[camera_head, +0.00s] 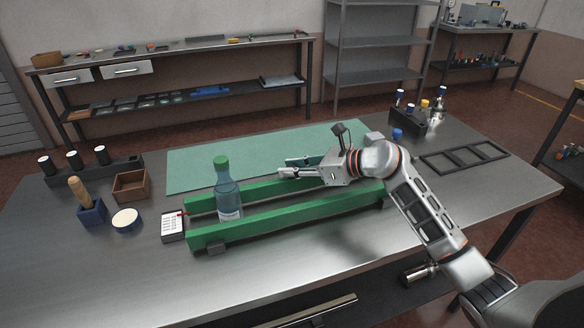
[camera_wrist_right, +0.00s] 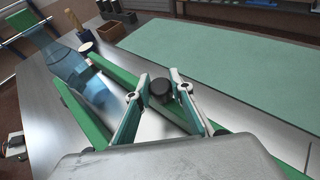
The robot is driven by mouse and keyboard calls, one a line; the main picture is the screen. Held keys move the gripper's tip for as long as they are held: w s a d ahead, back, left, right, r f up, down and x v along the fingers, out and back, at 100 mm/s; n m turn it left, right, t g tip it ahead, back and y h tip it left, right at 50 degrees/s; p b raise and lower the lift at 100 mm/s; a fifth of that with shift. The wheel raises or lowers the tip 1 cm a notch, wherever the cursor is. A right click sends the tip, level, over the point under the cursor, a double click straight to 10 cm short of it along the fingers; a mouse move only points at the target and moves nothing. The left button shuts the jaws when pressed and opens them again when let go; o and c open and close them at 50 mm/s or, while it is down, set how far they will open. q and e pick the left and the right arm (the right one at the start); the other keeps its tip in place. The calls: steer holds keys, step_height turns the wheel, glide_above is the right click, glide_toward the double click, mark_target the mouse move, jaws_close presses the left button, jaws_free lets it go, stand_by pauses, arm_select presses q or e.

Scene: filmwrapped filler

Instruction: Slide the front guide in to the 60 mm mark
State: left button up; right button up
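The front guide (camera_head: 290,217) is a long green bar on the steel bench, parallel to the rear green guide (camera_head: 260,189). No 60 mm mark is readable. My left gripper is out of view.
A white card-like block (camera_head: 172,226) with a red pointer stands at the guides' left end. A green mat (camera_head: 220,158) lies behind. A wooden box (camera_head: 131,186), round tin (camera_head: 126,220) and brush holder (camera_head: 92,211) are left. A black frame (camera_head: 465,157) lies right.

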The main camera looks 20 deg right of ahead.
jaws_close()
steer(key=shift+s+d+p, duration=0.1)
steer(key=shift+s+p, duration=0.4)
steer(key=shift+s, duration=0.9)
steer(key=o, duration=0.9)
jaws_free()
steer(key=shift+w, duration=0.1)
steer(key=v, duration=1.2)
